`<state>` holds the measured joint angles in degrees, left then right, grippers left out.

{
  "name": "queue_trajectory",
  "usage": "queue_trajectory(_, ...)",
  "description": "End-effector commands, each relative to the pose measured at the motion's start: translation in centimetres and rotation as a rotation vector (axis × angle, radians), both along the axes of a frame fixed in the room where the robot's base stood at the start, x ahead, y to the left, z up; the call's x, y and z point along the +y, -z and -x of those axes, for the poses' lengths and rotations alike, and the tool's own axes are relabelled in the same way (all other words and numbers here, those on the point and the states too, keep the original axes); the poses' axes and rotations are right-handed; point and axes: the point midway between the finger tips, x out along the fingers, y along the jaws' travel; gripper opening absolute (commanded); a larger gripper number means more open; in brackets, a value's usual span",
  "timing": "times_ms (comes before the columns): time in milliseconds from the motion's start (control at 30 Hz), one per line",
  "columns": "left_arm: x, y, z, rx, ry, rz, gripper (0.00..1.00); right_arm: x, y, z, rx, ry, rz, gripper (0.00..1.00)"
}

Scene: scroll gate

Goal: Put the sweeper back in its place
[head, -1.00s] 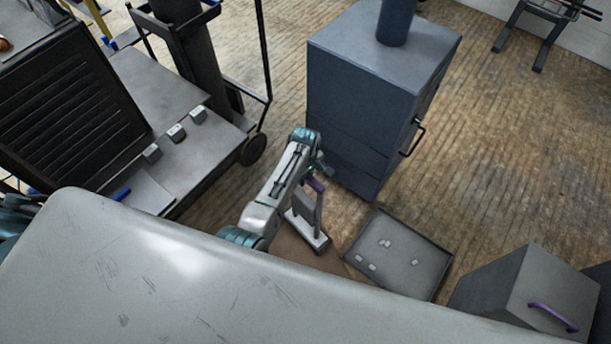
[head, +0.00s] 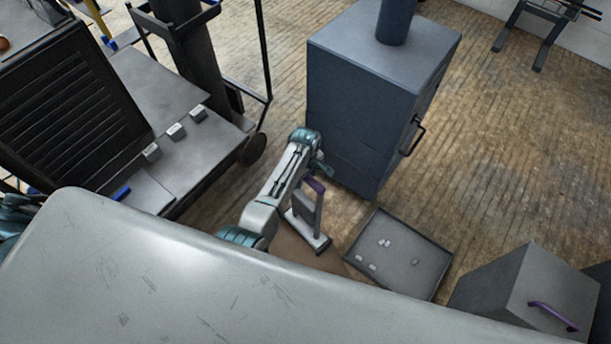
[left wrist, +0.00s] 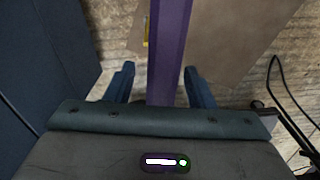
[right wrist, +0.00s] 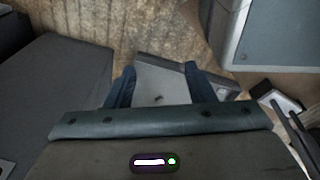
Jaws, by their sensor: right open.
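The sweeper, with a purple handle (head: 316,186), a dark grey upright body and a pale base (head: 321,244), stands upright on the floor in the head view. My left gripper (head: 320,170) is at the top of it, beside the handle. In the left wrist view the purple handle (left wrist: 170,45) runs between the spread fingers of my left gripper (left wrist: 162,85). The fingers are open around it; whether one touches it I cannot tell. My right gripper (right wrist: 160,86) is open and empty above a grey surface in the right wrist view. It does not show in the head view.
A tall blue-grey cabinet (head: 350,110) stands close behind the sweeper. A shallow tray (head: 437,272) with several pale bits lies to its right. A grey box (head: 510,285) with a purple handle (head: 552,316) stands at lower right. A trolley (head: 215,150) is at left.

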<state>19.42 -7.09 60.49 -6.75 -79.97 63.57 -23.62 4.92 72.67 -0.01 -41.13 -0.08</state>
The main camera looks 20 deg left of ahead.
Motion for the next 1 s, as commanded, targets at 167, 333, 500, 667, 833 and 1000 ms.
queue_trajectory(167,0.0,0.3,0.2,0.005,0.0,-0.001,0.49,0.0,-0.1,-0.1,-0.001,0.0,0.0,0.49)
queue_trajectory(333,0.0,-1.1,0.1,0.001,0.0,0.0,0.49,0.0,-0.5,-0.1,0.002,0.0,0.0,0.49)
queue_trajectory(500,0.0,-4.9,0.0,-0.002,0.0,0.001,0.49,-0.1,0.5,0.8,0.004,0.001,0.0,0.49)
queue_trajectory(667,0.0,-8.1,0.0,-0.002,0.0,0.001,0.49,-0.2,1.1,1.5,0.005,0.002,0.0,0.49)
queue_trajectory(833,0.0,-10.1,0.0,-0.001,0.0,0.0,0.49,-0.3,1.5,1.8,0.007,0.003,0.0,0.49)
queue_trajectory(1000,0.0,-10.8,0.1,0.001,0.0,0.0,0.49,-0.3,1.6,1.9,0.006,0.002,0.0,0.49)
